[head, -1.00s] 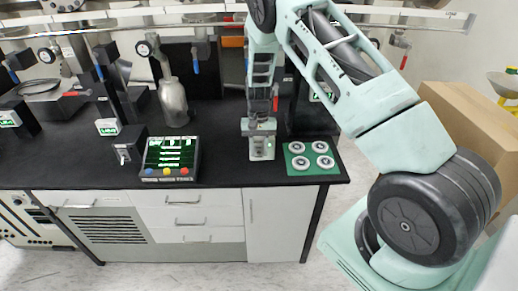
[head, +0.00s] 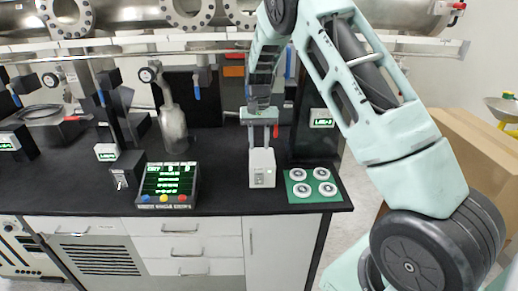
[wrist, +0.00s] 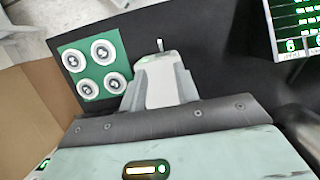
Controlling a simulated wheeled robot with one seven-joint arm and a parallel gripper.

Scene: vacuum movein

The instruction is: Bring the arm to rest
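My gripper (head: 261,132) hangs point-down above a small white switch box (head: 262,168) on the black bench. Its fingers are spread, with nothing held between them. They end near the top of the box in the head view; whether they touch it I cannot tell. In the wrist view my gripper (wrist: 163,88) shows its two grey fingers on either side of the white box (wrist: 162,82). A small lever (wrist: 160,45) sticks out from the box's far side. My arm comes down from the upper right in the head view.
A green plate (head: 313,185) with several white round fittings lies right of the box. A control panel (head: 168,184) with lit display stands left. A glass bottle (head: 172,125) and metal pipework (head: 130,20) are behind. A cardboard box (head: 470,150) stands at right.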

